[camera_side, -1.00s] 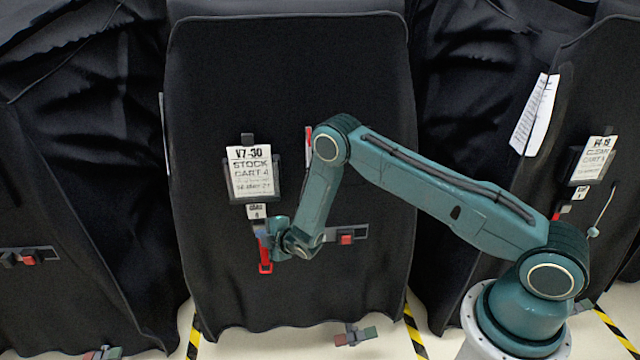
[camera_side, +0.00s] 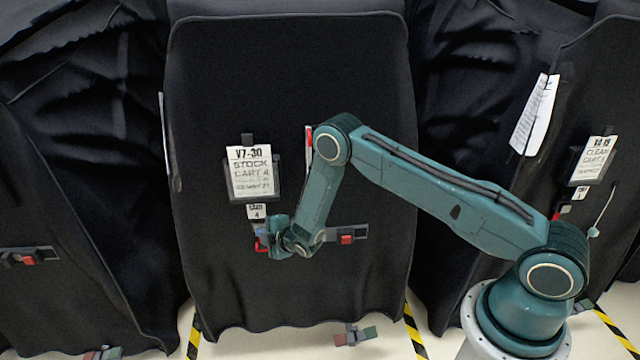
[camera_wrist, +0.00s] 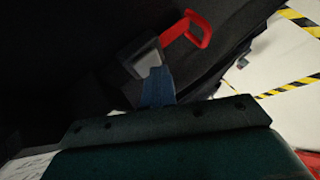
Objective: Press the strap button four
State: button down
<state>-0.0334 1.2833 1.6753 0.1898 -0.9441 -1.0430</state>
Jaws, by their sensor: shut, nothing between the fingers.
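The middle black-covered cart (camera_side: 345,285) carries a small white tag (camera_side: 257,211) ending in 4 below its large sign. My gripper (camera_side: 267,241) is just below that tag, close to the cover. A blue piece, seemingly my shut fingers, shows at its left with a small bit of red. In the wrist view, the shut blue fingertips (camera_wrist: 158,88) reach to a grey buckle (camera_wrist: 145,58) and appear to touch or overlap it. A red loop (camera_wrist: 190,30) extends from that buckle. The button face is not clearly visible; the contact cannot be told exactly.
A red-buttoned buckle (camera_side: 346,239) sits on a strap right of my gripper. Other covered carts stand on both sides, the right one with a sign (camera_side: 593,160). Striped tape (camera_side: 415,335) marks the floor.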

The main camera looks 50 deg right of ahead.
jog(key=shift+s+a, duration=0.7)
jog(key=shift+s+a, duration=0.1)
dwell(0.4)
jog(key=s+a, duration=0.3)
jog(key=shift+s+a, duration=0.15)
jog(key=shift+s, duration=0.05)
dwell(0.4)
